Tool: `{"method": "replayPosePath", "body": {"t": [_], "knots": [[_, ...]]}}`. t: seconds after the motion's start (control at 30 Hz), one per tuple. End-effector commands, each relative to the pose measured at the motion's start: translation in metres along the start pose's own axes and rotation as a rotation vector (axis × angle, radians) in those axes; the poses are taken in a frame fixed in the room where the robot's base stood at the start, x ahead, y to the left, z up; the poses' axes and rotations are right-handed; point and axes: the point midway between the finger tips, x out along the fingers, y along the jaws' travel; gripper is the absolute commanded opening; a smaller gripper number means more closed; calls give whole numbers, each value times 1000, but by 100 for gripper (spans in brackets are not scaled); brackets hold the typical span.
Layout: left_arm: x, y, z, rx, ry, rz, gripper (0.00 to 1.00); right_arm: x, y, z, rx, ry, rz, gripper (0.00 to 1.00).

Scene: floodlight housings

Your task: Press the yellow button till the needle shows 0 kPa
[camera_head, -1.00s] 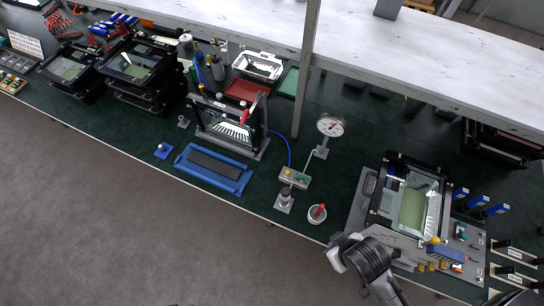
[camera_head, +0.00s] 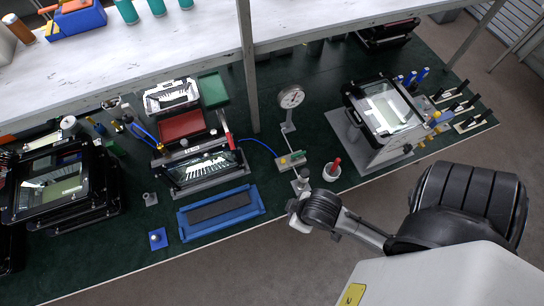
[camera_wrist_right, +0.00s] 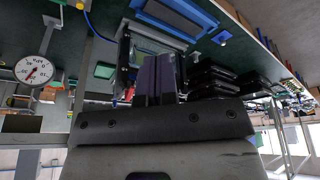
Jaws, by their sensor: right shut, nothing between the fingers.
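The round pressure gauge (camera_head: 291,97) stands on a grey post at the middle of the bench. It also shows turned over in the wrist view (camera_wrist_right: 34,70); its red needle is visible, but I cannot read a sure value. A small valve block (camera_head: 292,160) with tiny coloured parts sits below the gauge, a blue hose running to it. The yellow button is too small to make out surely. My right gripper (camera_wrist_right: 157,79) is shut and empty. In the head view my right arm ends by the bench's front edge, just below the block. My left gripper is out of view.
A white cup with a red-handled tool (camera_head: 332,168) stands right of the block. A blue tray (camera_head: 221,212) and a floodlight in a stand (camera_head: 203,170) are to its left. Another floodlight fixture (camera_head: 384,108) is at the right. A shelf upright (camera_head: 247,65) rises behind.

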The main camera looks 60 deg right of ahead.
Motion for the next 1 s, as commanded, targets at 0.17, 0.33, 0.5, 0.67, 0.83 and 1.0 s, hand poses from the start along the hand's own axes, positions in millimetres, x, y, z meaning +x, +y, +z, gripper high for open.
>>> {"method": "replayPosePath", "body": {"t": [0.17,0.33,0.5,0.67,0.83,1.0], "knots": [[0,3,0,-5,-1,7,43,0,3,2,-7,-4,8,0],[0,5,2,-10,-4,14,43,0,5,4,-13,-8,14,0],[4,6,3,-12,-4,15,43,6,8,-3,-10,24,30,0],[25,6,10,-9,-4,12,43,34,33,-41,-43,211,164,0],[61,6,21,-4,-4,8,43,60,69,-121,-189,628,385,0],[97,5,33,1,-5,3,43,61,68,-192,-509,1078,504,0]]}}
